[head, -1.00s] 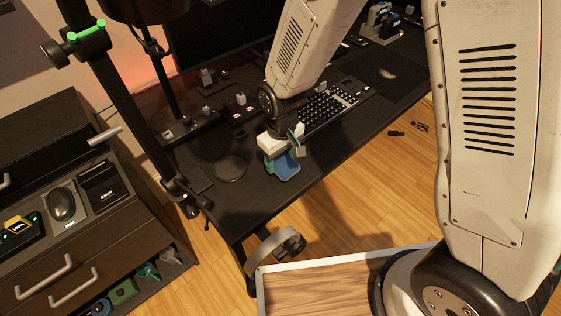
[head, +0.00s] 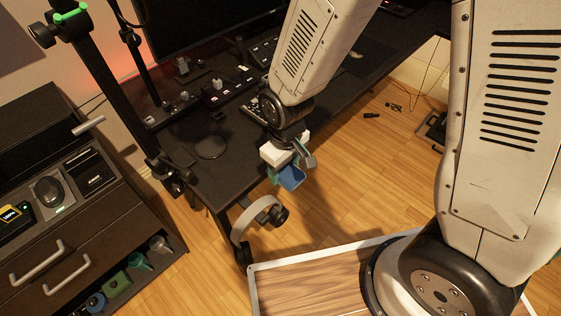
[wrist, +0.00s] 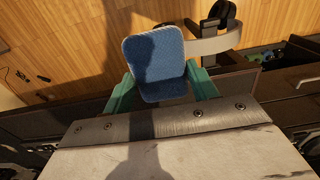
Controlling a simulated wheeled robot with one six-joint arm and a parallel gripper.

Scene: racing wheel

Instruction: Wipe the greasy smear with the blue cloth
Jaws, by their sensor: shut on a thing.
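My gripper (head: 288,168) has teal fingers shut on the blue cloth (head: 291,178). In the wrist view the cloth (wrist: 155,62) is a folded, textured blue pad between the two fingers (wrist: 160,90), sticking out past their tips. In the head view the gripper and cloth hang at the front edge of the black desk (head: 215,180), with floor behind the cloth. A small pale mark (head: 356,54) shows on the desk's dark mat at the far right; I cannot tell if it is the greasy smear.
A round dark disc (head: 211,147) lies on the desk. A drawer cabinet (head: 70,240) stands at the left. A black post (head: 110,95) rises beside the desk. Wooden floor (head: 340,180) is open in front.

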